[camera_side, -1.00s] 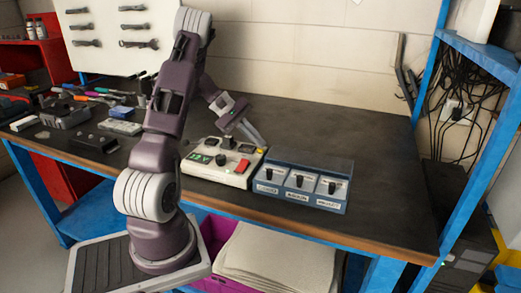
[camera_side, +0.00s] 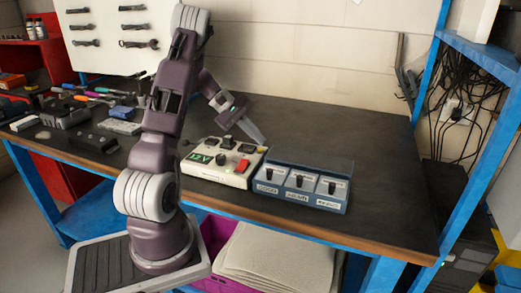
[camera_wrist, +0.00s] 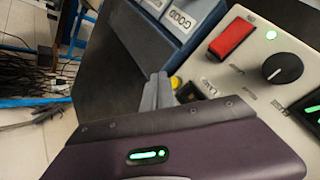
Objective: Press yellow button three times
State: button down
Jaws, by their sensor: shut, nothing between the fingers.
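The yellow button (camera_side: 263,149) is a small spot at the far right corner of the cream control box, close to my fingertips. In the wrist view the yellow button (camera_wrist: 176,83) shows only partly, just beside and beyond my grey fingers. My gripper (camera_side: 261,141) is shut and empty, pointing down and right, its tips slightly above the button in the side view. My gripper's closed fingers (camera_wrist: 158,88) also show in the wrist view. I cannot tell whether they touch the button. The control box (camera_side: 213,175) has a red switch (camera_side: 243,165), a black knob and a green-lit display (camera_side: 202,158).
A blue tray (camera_side: 334,206) with several labelled compartments stands directly right of the control box. Tools and small parts lie on the bench at the left. The bench top (camera_side: 380,180) right of the tray is clear. A blue shelf frame (camera_side: 428,75) stands at the right.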

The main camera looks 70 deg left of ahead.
jog(key=shift+r, duration=2.5)
jog(key=shift+r, duration=0.1)
dwell(0.7)
notch_tip(320, 180, up, 4)
jog(key=shift+f, duration=0.15)
jog(key=shift+f, duration=4.45)
jog(key=shift+f, duration=0.45)
